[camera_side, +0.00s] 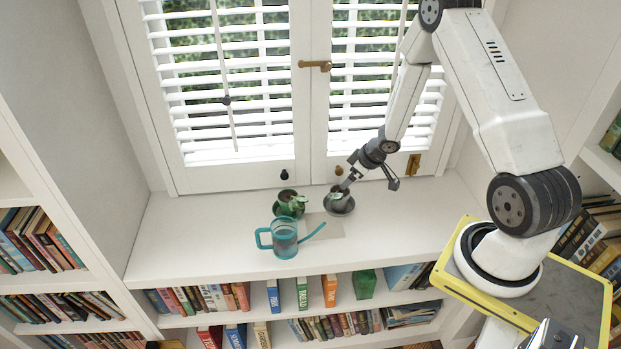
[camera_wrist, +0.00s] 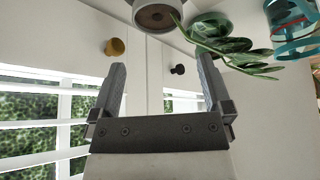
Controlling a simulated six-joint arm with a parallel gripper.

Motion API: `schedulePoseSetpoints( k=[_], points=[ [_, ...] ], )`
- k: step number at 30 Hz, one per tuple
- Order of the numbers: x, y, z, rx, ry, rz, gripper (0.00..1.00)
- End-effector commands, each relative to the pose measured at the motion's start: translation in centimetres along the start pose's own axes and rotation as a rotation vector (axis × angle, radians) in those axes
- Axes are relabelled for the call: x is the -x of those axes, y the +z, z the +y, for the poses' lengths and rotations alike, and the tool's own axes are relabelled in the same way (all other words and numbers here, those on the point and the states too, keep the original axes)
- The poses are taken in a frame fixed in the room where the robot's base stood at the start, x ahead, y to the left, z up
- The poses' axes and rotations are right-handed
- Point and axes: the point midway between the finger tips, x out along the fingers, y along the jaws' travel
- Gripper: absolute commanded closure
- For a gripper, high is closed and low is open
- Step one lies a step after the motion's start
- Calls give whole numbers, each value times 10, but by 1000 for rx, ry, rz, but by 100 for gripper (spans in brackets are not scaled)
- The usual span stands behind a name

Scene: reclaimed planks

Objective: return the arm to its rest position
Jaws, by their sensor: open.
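My gripper (camera_side: 369,186) is open and empty above the window sill, with its fingers close to a small grey pot (camera_side: 340,207) that stands upright there. In the wrist view my gripper's two fingers (camera_wrist: 162,64) are spread wide with nothing between them. The grey pot (camera_wrist: 157,14) shows beyond the fingertips at the top of that view, apart from them. My arm reaches down from the upper right, and its base stands on the yellow-edged platform (camera_side: 454,283).
A green potted plant (camera_side: 291,206) stands left of the grey pot, with a teal watering can (camera_side: 285,241) in front of it. Shuttered windows (camera_side: 228,80) rise close behind. Books fill shelves below the sill (camera_side: 190,235), whose left end is clear.

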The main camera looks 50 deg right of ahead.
Motion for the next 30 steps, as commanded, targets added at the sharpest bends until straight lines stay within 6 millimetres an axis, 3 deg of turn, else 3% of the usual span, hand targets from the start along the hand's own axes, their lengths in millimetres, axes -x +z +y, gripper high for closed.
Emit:
schedulePoseSetpoints(
  k=[8,15,23,30],
  points=[
    [39,-36,-25,-6,89,-42,0],
    [82,-56,-63,-37,145,-94,0],
    [129,-59,-116,-81,152,-157,0],
    [169,-46,-169,-123,107,-218,0]
  ],
)
